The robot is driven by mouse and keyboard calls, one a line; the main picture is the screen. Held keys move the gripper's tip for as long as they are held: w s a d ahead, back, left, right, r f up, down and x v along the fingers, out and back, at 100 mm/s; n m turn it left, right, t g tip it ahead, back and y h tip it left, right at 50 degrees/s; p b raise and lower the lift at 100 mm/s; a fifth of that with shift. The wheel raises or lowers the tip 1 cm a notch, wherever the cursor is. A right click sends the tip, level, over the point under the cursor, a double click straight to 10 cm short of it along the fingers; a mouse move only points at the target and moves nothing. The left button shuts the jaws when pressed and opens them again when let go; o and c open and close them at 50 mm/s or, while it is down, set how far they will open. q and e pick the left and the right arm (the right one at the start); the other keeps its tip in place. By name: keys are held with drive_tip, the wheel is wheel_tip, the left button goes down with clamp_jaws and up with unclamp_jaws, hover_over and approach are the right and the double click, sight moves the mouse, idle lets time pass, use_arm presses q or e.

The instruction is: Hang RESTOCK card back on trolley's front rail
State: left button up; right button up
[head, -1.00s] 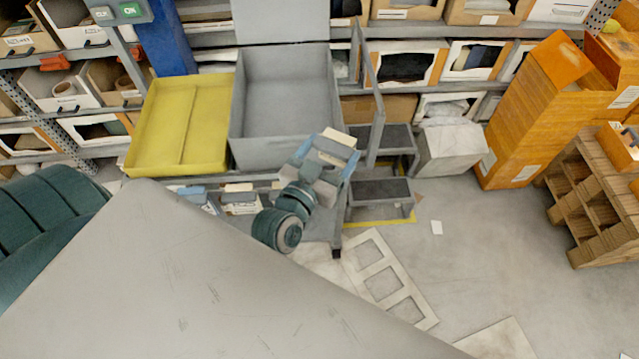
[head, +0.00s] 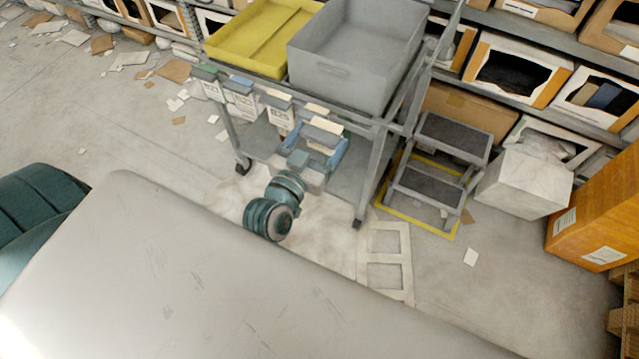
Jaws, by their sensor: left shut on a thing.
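The grey trolley (head: 377,140) stands ahead, with a yellow tray (head: 240,50) and a grey bin (head: 345,83) on top. Along its front rail hang several white cards (head: 243,104) with blue or cream tops. My left gripper (head: 318,140), blue and grey, is in front of the rail near its right part. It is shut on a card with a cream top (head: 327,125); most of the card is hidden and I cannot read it. I cannot tell whether the card touches the rail. My right gripper is not in view.
A grey step stool (head: 440,175) stands right of the trolley inside yellow floor marking. A pale box (head: 525,180) and an orange box (head: 597,218) stand farther right. Shelving with boxes runs behind. Paper scraps litter the floor at left; a pale slotted panel (head: 386,246) lies below the trolley.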

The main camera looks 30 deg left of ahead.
sight(323, 151)
use_arm(q)
wheel_tip(323, 151, down, 6)
drive_tip(key=b, duration=0.3)
drive_tip(key=shift+f+b, duration=0.25)
drive_tip(key=shift+b, duration=0.15)
wheel_tip(323, 151, down, 5)
drive_tip(key=b, duration=0.4)
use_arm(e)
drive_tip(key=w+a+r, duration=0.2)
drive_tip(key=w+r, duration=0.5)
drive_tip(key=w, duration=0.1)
use_arm(q)
drive_tip(key=w, duration=0.5)
drive_tip(key=w+p, duration=0.1)
drive_tip(key=w, duration=0.5)
drive_tip(key=w+p, duration=0.1)
drive_tip(key=w, duration=0.4)
drive_tip(key=shift+w+f, duration=0.25)
drive_tip(key=shift+w, duration=0.05)
drive_tip(key=shift+f, duration=0.25)
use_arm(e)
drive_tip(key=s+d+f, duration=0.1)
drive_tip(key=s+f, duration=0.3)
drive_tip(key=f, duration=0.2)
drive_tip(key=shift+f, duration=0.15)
